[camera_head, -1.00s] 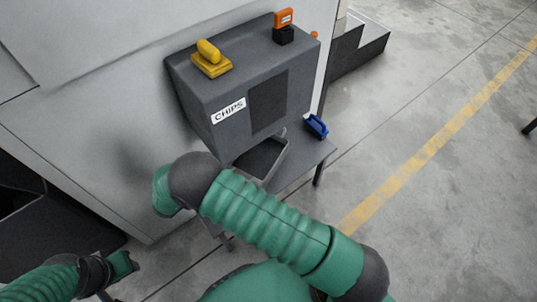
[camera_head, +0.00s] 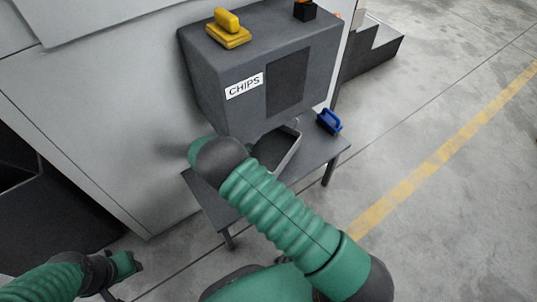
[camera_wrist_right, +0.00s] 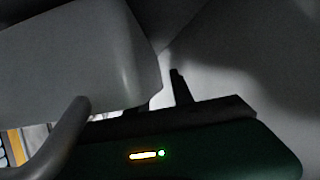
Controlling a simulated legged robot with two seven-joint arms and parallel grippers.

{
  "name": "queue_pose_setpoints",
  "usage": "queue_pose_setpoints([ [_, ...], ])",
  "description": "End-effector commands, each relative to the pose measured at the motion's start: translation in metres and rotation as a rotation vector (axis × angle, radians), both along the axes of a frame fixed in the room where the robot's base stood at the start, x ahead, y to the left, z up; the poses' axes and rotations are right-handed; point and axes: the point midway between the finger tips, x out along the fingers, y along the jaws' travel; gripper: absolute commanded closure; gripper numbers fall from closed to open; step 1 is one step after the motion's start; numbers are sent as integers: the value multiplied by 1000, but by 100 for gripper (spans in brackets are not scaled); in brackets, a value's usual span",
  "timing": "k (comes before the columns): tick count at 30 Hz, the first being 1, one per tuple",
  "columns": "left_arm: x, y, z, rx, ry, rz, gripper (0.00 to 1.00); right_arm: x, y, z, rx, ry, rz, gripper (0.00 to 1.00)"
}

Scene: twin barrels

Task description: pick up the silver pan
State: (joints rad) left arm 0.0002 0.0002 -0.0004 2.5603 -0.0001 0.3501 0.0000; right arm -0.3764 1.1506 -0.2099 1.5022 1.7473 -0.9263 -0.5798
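The silver pan (camera_head: 291,152) is a grey, shallow, open tray. It sits on the small dark table under the front of the CHIPS machine, partly hidden behind my right arm. In the right wrist view a large smooth grey shape (camera_wrist_right: 75,60) and a curved grey bar (camera_wrist_right: 65,138) are close to the camera; I cannot tell for sure that they belong to the pan. One dark finger of my right gripper shows there, but its opening is unclear. In the head view that gripper is hidden behind its arm. My left gripper (camera_head: 136,262) is at lower left, away from the pan; its opening is unclear.
The dark grey CHIPS machine (camera_head: 215,68) overhangs the table (camera_head: 318,157). A yellow-handled block (camera_head: 229,30) and an orange-black item (camera_head: 304,10) are on top of it. A blue object (camera_head: 329,121) lies on the table's right. Floor at right is open.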

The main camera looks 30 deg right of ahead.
Motion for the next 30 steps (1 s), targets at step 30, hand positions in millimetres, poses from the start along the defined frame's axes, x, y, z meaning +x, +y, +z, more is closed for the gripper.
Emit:
queue_pose_setpoints([
  [30,0,0,2,0,-1,-1,64,0,0,2,-2,-1,0,100],
])
